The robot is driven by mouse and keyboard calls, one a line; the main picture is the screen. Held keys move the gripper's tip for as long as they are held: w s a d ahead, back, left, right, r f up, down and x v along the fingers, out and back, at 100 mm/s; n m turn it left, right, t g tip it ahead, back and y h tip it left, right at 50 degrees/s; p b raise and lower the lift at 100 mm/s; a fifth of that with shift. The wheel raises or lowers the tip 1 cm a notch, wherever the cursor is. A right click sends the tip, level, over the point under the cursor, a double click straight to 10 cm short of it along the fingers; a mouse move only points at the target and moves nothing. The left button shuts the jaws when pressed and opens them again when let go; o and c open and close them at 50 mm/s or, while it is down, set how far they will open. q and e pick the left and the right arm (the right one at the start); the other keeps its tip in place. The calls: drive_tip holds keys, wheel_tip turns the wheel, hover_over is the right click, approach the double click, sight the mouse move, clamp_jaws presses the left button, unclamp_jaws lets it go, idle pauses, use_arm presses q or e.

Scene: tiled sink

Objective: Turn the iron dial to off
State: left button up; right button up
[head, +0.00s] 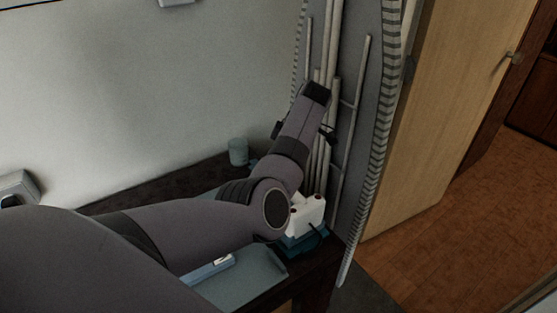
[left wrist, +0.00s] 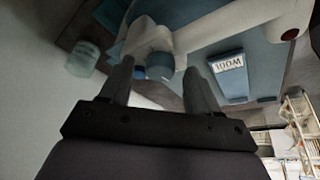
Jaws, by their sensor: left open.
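The white iron (head: 308,213) stands on a teal base (head: 303,242) at the right end of the dark counter in the head view, partly hidden by my left arm. In the left wrist view, a white body (left wrist: 150,38) with a long handle-like part crosses the top. A round blue dial-like part (left wrist: 159,66) lies beyond and between my left fingertips. My left gripper (left wrist: 158,72) is open, its fingers apart on either side of that part; contact cannot be told. In the head view its fingers are mostly hidden behind my arm. My right gripper is not in view.
A teal cup (head: 238,151) stands on the counter by the wall. A teal board (head: 262,279) lies at the front, with a blue labelled box (left wrist: 228,76) in the wrist view.

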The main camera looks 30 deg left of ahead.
use_arm(q)
drive_tip(key=v, duration=0.7)
drive_tip(key=shift+b, duration=0.4)
drive_tip(key=shift+s, duration=0.1)
